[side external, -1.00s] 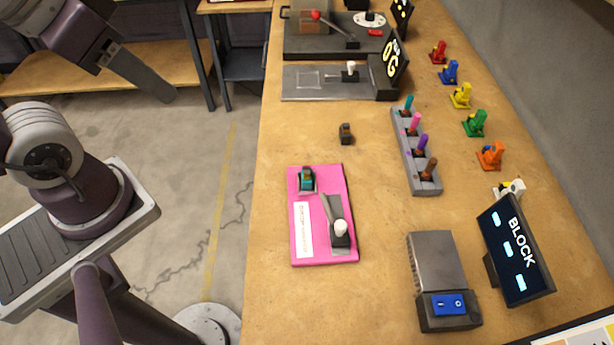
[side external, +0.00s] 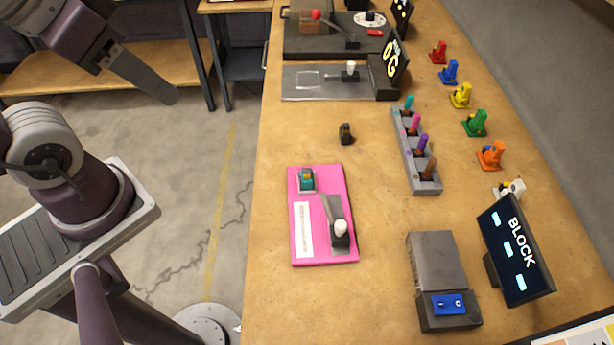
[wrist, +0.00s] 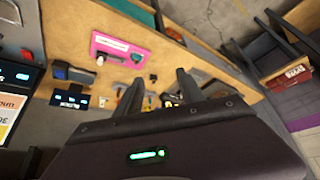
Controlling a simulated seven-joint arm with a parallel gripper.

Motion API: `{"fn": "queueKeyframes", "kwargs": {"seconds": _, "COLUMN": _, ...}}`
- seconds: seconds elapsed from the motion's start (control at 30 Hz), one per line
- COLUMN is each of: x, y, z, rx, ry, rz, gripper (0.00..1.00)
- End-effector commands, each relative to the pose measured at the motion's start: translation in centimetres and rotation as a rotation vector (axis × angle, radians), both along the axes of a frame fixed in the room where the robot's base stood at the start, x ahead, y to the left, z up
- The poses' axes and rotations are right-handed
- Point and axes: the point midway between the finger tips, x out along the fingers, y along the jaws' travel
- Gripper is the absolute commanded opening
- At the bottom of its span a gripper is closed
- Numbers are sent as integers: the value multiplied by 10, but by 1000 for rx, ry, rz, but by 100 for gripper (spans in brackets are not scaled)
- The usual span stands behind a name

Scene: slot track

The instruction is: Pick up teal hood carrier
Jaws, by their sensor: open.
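A small teal piece (side external: 307,180) with an orange middle sits on the upper left of the pink board (side external: 318,252) in the side view. It looks like the teal hood carrier, but it is too small to be sure. The pink board also shows in the wrist view (wrist: 108,40), where I cannot make out the teal piece clearly. My gripper (wrist: 159,80) is open and empty in the wrist view, its two dark fingers apart, high above and away from the board. I cannot make out its fingertips in the side view.
A white-knobbed lever (side external: 340,228) stands on the board. A small dark block (side external: 346,134) sits above it. A grey rack (side external: 427,187) of coloured pegs, a grey switch box (side external: 434,258) and a BLOCK display (side external: 516,250) stand to the right. Bare wood surrounds the board.

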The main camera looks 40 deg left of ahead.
Motion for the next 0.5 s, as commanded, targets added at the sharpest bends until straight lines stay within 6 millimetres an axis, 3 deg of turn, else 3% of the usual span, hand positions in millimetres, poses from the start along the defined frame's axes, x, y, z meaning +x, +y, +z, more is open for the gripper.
{"fn": "queueKeyframes", "kwargs": {"seconds": 0.27, "x": 5, "y": -1, "z": 0, "rx": -12, "ry": 13, "rz": 12, "gripper": 45}}
{"fn": "queueKeyframes", "kwargs": {"seconds": 0.37, "x": 32, "y": -10, "z": -2, "rx": -72, "ry": 83, "rz": 82, "gripper": 45}}
{"fn": "queueKeyframes", "kwargs": {"seconds": 0.5, "x": 97, "y": -37, "z": -32, "rx": -175, "ry": 238, "rz": 286, "gripper": 45}}
